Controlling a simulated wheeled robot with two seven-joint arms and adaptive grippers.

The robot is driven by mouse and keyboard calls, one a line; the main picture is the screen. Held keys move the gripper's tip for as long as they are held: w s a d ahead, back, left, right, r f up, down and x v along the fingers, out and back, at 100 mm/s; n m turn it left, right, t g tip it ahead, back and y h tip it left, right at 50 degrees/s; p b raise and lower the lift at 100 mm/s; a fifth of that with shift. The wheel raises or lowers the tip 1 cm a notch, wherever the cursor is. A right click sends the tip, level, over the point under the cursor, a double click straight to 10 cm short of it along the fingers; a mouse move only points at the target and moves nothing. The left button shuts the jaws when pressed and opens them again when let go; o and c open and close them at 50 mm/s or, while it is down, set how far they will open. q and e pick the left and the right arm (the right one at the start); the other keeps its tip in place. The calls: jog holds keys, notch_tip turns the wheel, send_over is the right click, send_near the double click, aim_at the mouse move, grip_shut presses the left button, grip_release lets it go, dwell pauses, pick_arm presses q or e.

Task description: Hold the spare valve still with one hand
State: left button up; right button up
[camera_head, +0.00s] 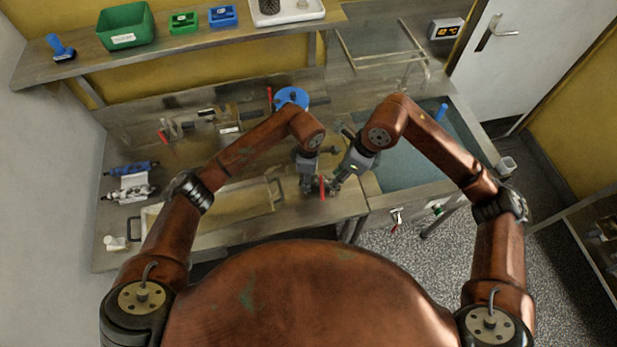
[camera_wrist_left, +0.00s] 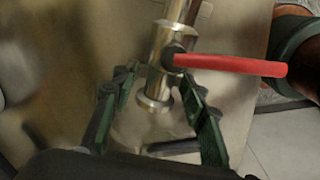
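The spare valve (camera_wrist_left: 160,65) is a steel body with a red lever. In the left wrist view its lower end sits between the two fingers of my left gripper (camera_wrist_left: 160,88), which stand apart with gaps beside the steel. The red lever (camera_wrist_left: 232,65) points right. In the head view the valve's red lever (camera_head: 322,187) shows between my left gripper (camera_head: 308,187) and my right gripper (camera_head: 335,186), near the bench's front edge. The right gripper's fingers are close beside the valve, but they are too small to tell whether they touch or grip it.
The steel bench (camera_head: 330,205) carries a framed tray (camera_head: 235,205) on the left and blue and white fittings (camera_head: 133,170). A sink basin (camera_head: 410,165) lies to the right. A shelf (camera_head: 170,50) above holds a green bin (camera_head: 125,27). A blue round item (camera_head: 291,98) stands behind.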

pick_arm(q)
grip_shut()
dwell(0.8)
